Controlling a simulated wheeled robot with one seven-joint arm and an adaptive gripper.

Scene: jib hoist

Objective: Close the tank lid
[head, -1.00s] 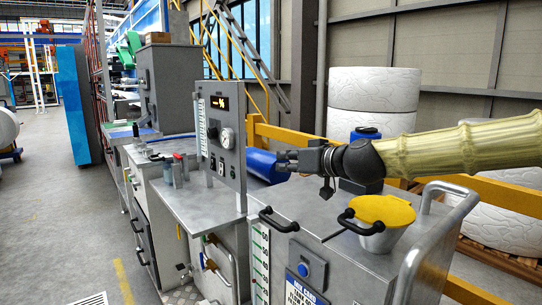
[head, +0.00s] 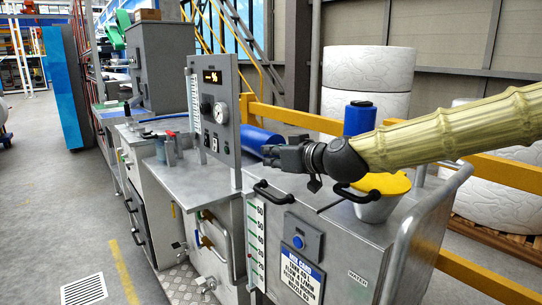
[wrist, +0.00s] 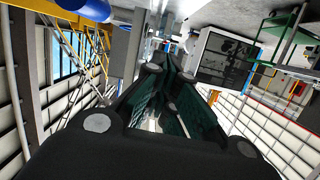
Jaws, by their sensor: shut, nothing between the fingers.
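The tank (head: 350,262) is a grey metal box with a level scale and a label on its front. Its grey metal lid (head: 300,196) seems to lie flat on top, with a black handle (head: 273,192) at the front left. A dark seam runs across the top. My gripper (head: 268,156) is shut and empty, above the lid's far left part and apart from the handle. In the wrist view my gripper (wrist: 168,60) points away from the camera, its dark fingers together; I cannot make out the lid there.
A grey control panel (head: 215,110) rises to the left. A blue canister (head: 360,118) and yellow rail (head: 500,170) are behind. Open floor (head: 60,220) lies left.

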